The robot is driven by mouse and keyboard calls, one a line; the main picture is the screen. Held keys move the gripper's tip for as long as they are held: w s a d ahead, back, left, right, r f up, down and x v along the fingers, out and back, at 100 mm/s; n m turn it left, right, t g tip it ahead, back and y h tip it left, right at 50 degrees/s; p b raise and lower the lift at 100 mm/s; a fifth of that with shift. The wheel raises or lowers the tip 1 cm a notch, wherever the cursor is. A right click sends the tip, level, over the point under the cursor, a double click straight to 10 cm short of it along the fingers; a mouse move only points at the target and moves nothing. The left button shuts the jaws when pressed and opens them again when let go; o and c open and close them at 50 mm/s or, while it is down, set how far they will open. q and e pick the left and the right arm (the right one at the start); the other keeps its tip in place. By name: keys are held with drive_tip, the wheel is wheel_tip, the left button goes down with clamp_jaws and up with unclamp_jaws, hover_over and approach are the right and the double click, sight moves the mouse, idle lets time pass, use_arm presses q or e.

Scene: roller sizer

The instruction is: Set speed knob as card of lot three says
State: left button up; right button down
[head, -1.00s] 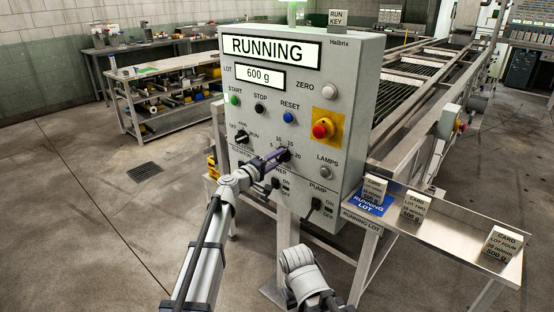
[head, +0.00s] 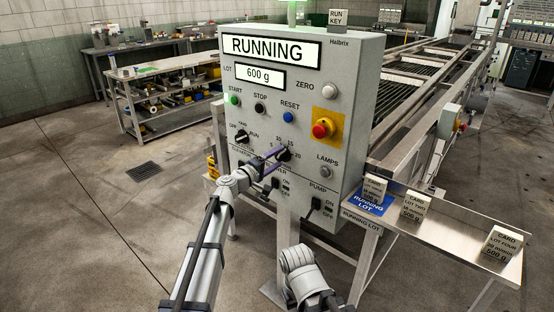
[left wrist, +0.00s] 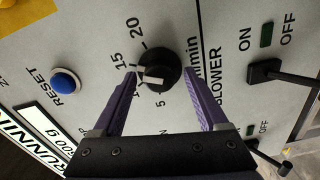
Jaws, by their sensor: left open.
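The speed knob (head: 283,154) is a black dial on the front of the grey control box. In the left wrist view the knob (left wrist: 158,73) has a white pointer that faces the 10-to-15 side of its scale; the exact mark is hard to tell. My left gripper (left wrist: 161,76) is open, one purple finger on each side of the knob. Whether the fingers touch it I cannot tell. A card (head: 374,189) stands on the blue running-lot plate; its print is too small to read. My right gripper is not in view; only part of that arm shows.
The lot two card (head: 415,206) and lot four card (head: 503,244) stand on the metal shelf (head: 455,236). The display (head: 271,48) reads RUNNING, with 600 g below. A red stop button (head: 323,129), a blue RESET button (head: 288,117) and switches surround the knob.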

use_arm(q)
drive_tip(key=v, duration=0.7)
drive_tip(key=shift+s, duration=0.15)
drive_tip(key=s+f+m+g+y, duration=0.4)
drive_tip(key=s+f+m+g, duration=0.4)
drive_tip(key=s+f, duration=0.8)
drive_tip(key=s+a+f+g+y, duration=0.25)
drive_tip(key=s+a+y, duration=0.2)
drive_tip(key=s, duration=0.35)
drive_tip(key=s+a+f+g+y, duration=0.2)
drive_tip(key=s+a+f+y, duration=0.1)
drive_tip(key=s+a, duration=0.4)
drive_tip(key=s+d+r+m+p, duration=0.2)
drive_tip(key=s+d+r+p, duration=0.1)
drive_tip(key=d+r+p, duration=0.1)
drive_tip(key=s+d+r+m+g+y+p, duration=0.1)
drive_tip(key=s+d+r+p, duration=0.2)
drive_tip(key=d, duration=0.4)
drive_tip(key=shift+s+d+r+m+p, duration=0.25)
drive_tip(key=shift+r+m+p, duration=0.15)
drive_tip(key=shift+r+p, duration=0.5)
